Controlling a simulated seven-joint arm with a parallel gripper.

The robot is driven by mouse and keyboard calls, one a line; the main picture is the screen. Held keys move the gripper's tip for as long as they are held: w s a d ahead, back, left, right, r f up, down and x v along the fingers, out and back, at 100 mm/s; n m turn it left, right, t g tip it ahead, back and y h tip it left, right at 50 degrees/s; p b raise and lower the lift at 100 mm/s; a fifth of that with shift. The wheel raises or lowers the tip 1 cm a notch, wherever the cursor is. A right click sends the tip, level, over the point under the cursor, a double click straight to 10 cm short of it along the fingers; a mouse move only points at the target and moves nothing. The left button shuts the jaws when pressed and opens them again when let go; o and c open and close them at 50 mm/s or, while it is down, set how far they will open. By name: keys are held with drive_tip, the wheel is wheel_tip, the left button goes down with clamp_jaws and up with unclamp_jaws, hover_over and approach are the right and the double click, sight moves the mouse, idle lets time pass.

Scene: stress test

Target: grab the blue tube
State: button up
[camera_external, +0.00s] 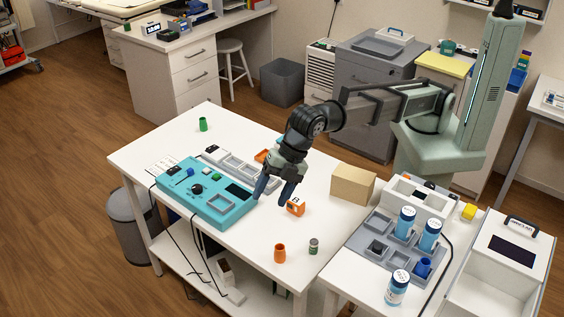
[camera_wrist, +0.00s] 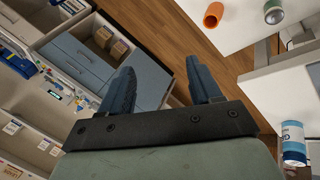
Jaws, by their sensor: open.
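A small blue tube (camera_external: 423,267) stands in a compartment at the front right of the grey tray (camera_external: 367,262) on the right-hand table. I cannot make it out in the wrist view. My gripper (camera_external: 271,200) is over the middle of the white table, far to the left of the blue tube, fingers pointing down. Its two fingers are apart with nothing between them, as the wrist view also shows (camera_wrist: 163,82).
Blue-and-white bottles (camera_external: 405,222) stand in and beside the tray. An orange-and-white block (camera_external: 296,206) is close to my gripper. An orange tube (camera_external: 280,254), a grey-green can (camera_external: 314,245), a cardboard box (camera_external: 352,184) and a teal console (camera_external: 205,194) are on the white table.

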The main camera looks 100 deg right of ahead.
drive_tip(key=s+a+r+n+g, duration=0.1)
drive_tip(key=s+a+n, duration=0.1)
drive_tip(key=s+a, duration=0.55)
drive_tip(key=s+a+r+n+g, duration=0.15)
drive_tip(key=s+a, duration=0.35)
drive_tip(key=s, duration=0.5)
drive_tip(key=n+g+h, duration=0.3)
drive_tip(key=n, duration=0.2)
hover_over(426, 262)
drive_tip(key=a, duration=0.1)
drive_tip(key=shift+m, duration=0.25)
drive_tip(key=f, duration=1.2)
drive_tip(key=shift+w+f, duration=0.3)
drive_tip(key=shift+w, duration=0.1)
drive_tip(key=shift+c, duration=0.4)
drive_tip(key=c, duration=1)
